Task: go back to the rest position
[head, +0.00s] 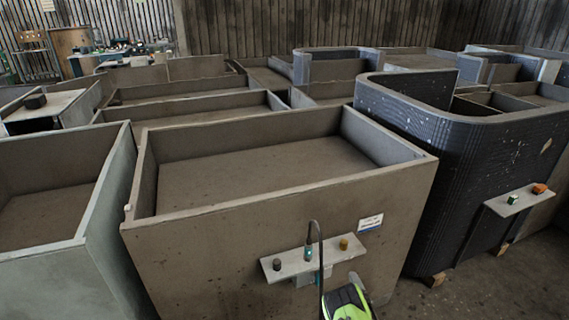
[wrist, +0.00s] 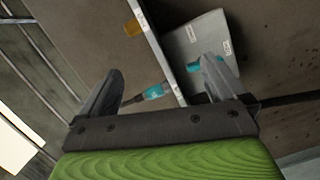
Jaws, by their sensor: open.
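My gripper (wrist: 162,66) is open in the wrist view, with its two grey fingers spread apart. A teal and black connector with a dark cable (wrist: 153,92) shows between the fingers in that view, and nothing is clamped. In the head view the connector (head: 308,252) stands upright at a small grey shelf (head: 290,262) on the front wall of a large brown open-topped housing (head: 210,245). Its cable arches over and runs down. The green part at the head view's bottom edge is mine; the fingers cannot be made out there.
A dark knob (head: 277,264) and a yellow knob (head: 343,244) sit on the shelf. A grey labelled box (wrist: 200,45) is under it, close to the right finger. A dark ribbed housing (head: 480,160) with another shelf (head: 515,200) stands right. Bare floor (head: 500,285) shows at lower right.

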